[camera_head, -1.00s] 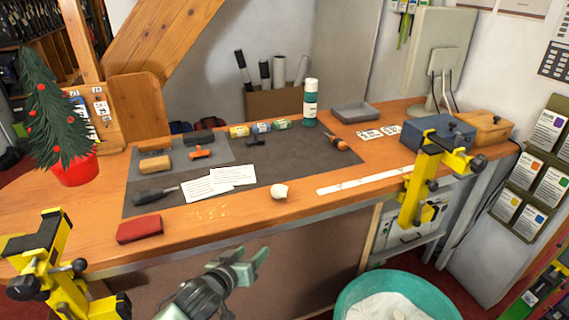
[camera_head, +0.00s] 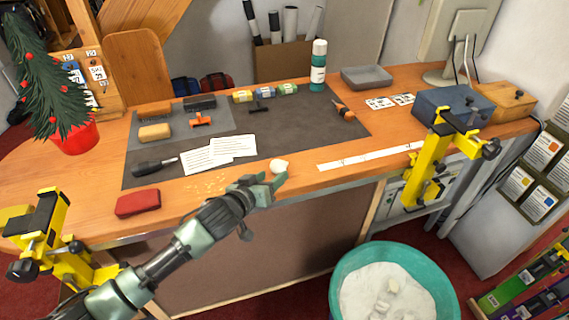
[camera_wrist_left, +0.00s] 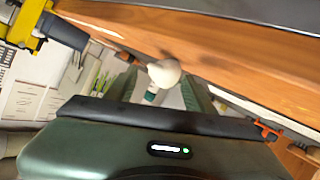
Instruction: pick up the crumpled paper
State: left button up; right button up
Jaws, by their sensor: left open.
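The crumpled paper is a small off-white ball (camera_head: 280,166) on the bench top near its front edge. In the left wrist view the paper (camera_wrist_left: 164,72) shows just beyond and between the two fingers. My left gripper (camera_head: 268,183) is open, at the bench's front edge, with its fingers right beside the paper. Whether the fingers touch it I cannot tell. My right gripper is not in view.
A teal bin (camera_head: 340,268) with pale scraps stands on the floor below the bench. A white ruler (camera_head: 370,156) lies right of the paper and white cards (camera_head: 233,147) lie left. A yellow clamp (camera_head: 428,170) grips the front edge at right.

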aim_at(277, 171)
pick_arm(q)
jog(key=shift+r, duration=0.2)
jog(key=shift+p+x, duration=0.85)
jog(key=shift+x, duration=1.75)
jog(key=shift+w+a, duration=0.1)
jog(key=shift+w, duration=0.05)
jog(key=c, duration=1)
